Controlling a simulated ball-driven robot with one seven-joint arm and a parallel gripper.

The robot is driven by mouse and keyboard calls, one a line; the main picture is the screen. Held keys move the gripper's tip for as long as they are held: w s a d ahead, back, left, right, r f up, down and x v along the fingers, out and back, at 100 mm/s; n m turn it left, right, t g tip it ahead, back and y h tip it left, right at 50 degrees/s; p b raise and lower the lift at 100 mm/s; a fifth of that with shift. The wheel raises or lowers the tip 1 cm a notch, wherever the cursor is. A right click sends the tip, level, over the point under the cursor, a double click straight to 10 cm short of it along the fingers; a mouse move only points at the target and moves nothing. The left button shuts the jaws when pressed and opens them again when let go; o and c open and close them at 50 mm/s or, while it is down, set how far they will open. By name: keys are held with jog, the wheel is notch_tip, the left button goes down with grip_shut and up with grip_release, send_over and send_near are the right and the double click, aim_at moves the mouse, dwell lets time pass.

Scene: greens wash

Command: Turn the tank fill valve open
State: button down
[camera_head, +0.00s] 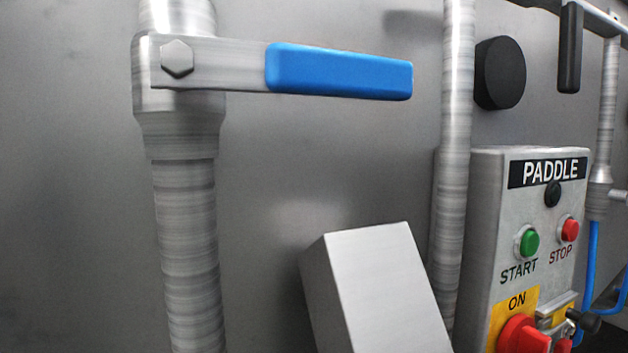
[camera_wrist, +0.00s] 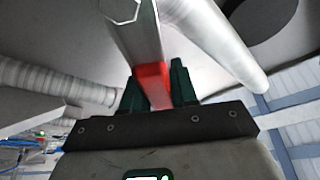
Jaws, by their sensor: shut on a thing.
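In the wrist view my gripper (camera_wrist: 156,74) has its dark green fingers on both sides of a red grip sleeve (camera_wrist: 152,85). The sleeve is on a flat steel valve lever (camera_wrist: 137,38) with a hex bolt at its far end. My gripper is shut on this red sleeve. In the head view a valve lever with a blue sleeve (camera_head: 338,72) lies nearly level, pointing right from its bolt on a vertical steel pipe (camera_head: 185,240). My gripper does not show in the head view. No label shows which lever is the tank fill valve.
A second steel pipe (camera_head: 456,120) runs beside a PADDLE control box (camera_head: 485,230) with green START and red STOP buttons and a red knob (camera_head: 522,337). A black round knob (camera_head: 500,73) is on the wall. In the wrist view a bare steel pipe (camera_wrist: 215,42) passes close to the lever.

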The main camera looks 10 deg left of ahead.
jog(key=shift+s+a+r+n+y, duration=0.2)
jog(key=shift+a+n+y, duration=0.1)
jog(key=shift+n, duration=0.4)
jog(key=shift+s+a+r+n+y, duration=0.15)
jog(key=shift+a+n+y, duration=0.15)
jog(key=shift+n, duration=0.4)
jog(key=c, duration=1)
grip_release()
jog(key=shift+o, duration=0.2)
jog(key=shift+r, duration=0.1)
